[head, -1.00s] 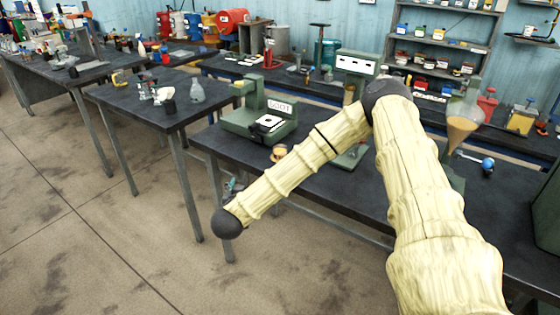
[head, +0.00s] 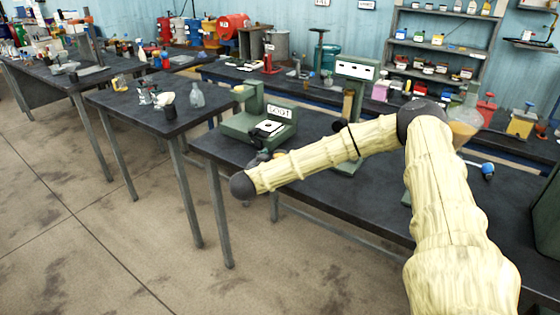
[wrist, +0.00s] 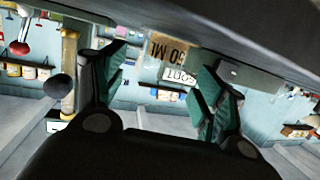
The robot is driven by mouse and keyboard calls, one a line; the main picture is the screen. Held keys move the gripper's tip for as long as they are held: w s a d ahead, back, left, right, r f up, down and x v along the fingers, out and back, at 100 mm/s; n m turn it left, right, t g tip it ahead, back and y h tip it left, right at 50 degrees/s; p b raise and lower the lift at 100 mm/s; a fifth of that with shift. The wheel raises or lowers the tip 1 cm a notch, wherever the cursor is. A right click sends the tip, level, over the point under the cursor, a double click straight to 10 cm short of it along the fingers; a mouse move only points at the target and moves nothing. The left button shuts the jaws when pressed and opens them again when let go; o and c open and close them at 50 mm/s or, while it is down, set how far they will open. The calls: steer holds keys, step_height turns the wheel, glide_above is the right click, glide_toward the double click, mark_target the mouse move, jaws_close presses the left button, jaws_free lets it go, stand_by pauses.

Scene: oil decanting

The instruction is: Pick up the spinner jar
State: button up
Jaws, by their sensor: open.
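In the wrist view, which is upside down, my gripper (wrist: 160,80) is open, with teal pads on both fingers. A small tan object marked "50 ML" (wrist: 170,70) shows between the fingers, beside the dark bench surface; it may be the spinner jar, though its outline is partly cut off. The fingers appear apart from it. In the head view that label is on a green bench device (head: 262,125).
The dark bench (head: 330,193) carries a green stand (head: 356,70) and an amber-filled funnel (head: 463,132). A side table (head: 135,100) holds a glass flask (head: 197,96) and a small dark cup (head: 168,108). Shelves (head: 440,45) line the back wall. Floor at left is open.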

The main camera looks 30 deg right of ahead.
steer(key=shift+f+p+x, duration=0.15)
steer(key=shift+p+x, duration=0.25)
steer(key=shift+x, duration=0.9)
steer(key=shift+f+p+x, duration=0.15)
steer(key=shift+p+x, duration=0.25)
steer(key=shift+x, duration=0.85)
steer(key=shift+w+a, duration=0.1)
steer(key=shift+a, duration=0.05)
steer(key=c, duration=1.2)
